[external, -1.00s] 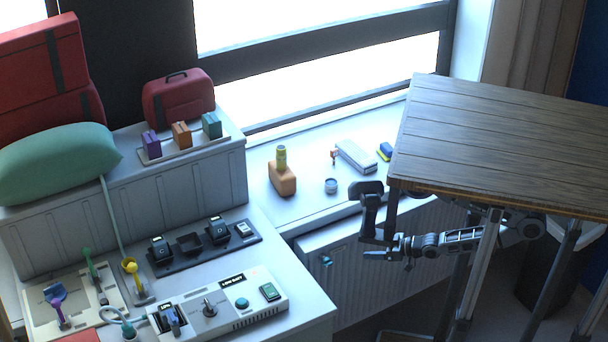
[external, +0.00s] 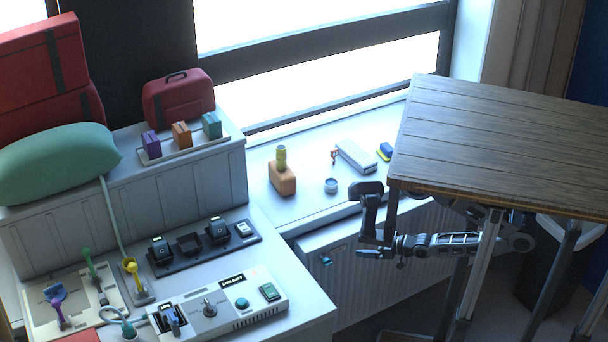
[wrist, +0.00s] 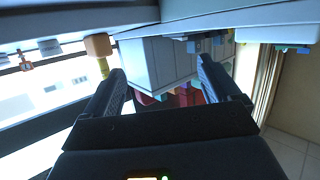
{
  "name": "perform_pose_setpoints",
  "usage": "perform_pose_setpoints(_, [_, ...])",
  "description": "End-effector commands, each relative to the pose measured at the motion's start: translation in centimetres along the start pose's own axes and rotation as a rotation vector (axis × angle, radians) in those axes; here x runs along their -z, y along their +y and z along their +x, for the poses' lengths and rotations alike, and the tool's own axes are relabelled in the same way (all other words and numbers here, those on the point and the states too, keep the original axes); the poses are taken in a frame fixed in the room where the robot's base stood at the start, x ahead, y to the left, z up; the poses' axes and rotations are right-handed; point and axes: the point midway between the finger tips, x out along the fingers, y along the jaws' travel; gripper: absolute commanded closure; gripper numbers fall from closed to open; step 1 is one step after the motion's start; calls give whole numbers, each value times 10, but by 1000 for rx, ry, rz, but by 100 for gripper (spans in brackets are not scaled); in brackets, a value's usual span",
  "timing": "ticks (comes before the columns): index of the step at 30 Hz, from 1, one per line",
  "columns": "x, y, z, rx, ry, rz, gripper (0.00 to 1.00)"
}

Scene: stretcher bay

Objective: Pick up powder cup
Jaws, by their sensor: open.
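The small round cup (external: 330,185), grey-blue, stands upright on the white windowsill, right of an orange block (external: 283,180). It seems to show in the wrist view as a small grey shape (wrist: 50,46) at the upper left, beside the orange block (wrist: 97,45). My gripper (external: 364,246) is below and right of the cup in the external view, in front of the radiator and left of the wooden table. In the wrist view its two dark fingers (wrist: 162,70) are spread, with nothing between them. Whatever is in the cup is too small to tell.
A white case (external: 356,156) and a small blue-yellow item (external: 385,151) lie behind the cup. The wooden table (external: 500,140) overhangs my arm. A control console (external: 225,310) stands at the left front.

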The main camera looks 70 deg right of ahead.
Motion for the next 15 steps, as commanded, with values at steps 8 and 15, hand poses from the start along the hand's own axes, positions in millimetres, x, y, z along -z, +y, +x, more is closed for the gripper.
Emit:
perform_pose_setpoints(8, [-18, 101, 84, -211, 31, 1, 10])
perform_pose_setpoints(15, [-13, 200, 134, -384, 62, 60, 10])
